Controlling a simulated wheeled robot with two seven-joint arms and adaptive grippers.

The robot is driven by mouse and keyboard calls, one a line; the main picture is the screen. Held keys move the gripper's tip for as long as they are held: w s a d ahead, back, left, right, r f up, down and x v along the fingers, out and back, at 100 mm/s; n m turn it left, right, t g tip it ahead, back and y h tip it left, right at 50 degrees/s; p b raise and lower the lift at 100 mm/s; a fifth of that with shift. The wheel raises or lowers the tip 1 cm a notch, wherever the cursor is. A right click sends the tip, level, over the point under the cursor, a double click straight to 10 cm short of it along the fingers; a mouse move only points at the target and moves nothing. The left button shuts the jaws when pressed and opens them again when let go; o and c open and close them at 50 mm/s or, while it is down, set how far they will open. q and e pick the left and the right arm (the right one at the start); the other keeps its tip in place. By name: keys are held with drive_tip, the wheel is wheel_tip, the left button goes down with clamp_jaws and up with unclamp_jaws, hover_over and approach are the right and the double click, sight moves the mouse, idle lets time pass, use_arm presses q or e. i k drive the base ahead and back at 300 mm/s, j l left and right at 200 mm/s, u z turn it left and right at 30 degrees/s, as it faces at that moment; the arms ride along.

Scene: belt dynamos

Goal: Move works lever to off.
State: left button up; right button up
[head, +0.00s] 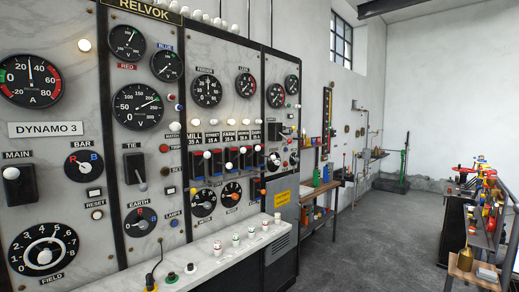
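A marble switchboard marked RELVOK (146,8) fills the left and middle of the head view. A black MAIN switch (19,186) with a white knob is at the far left. The TIE lever (137,168) has its handle pointing down. Neither gripper is in view.
Round gauges and dials, including the FIELD dial (43,249), cover the panels. A marble ledge (215,262) with several small knobs and a black plug projects below. A cluttered bench (480,225) stands at the right. The grey floor (385,245) between is clear.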

sight(257, 148)
drive_tip(key=i+l, duration=0.3)
drive_tip(key=i+l+u, duration=0.1)
drive_tip(key=i+l, duration=0.15)
drive_tip(key=l, duration=0.25)
drive_tip(key=i+l, duration=0.25)
drive_tip(key=l, duration=0.15)
drive_tip(key=i+l+u, duration=0.1)
drive_tip(key=i+l, duration=0.2)
drive_tip(key=i+l+u, duration=0.1)
drive_tip(key=i+l, duration=0.15)
drive_tip(key=l, duration=0.3)
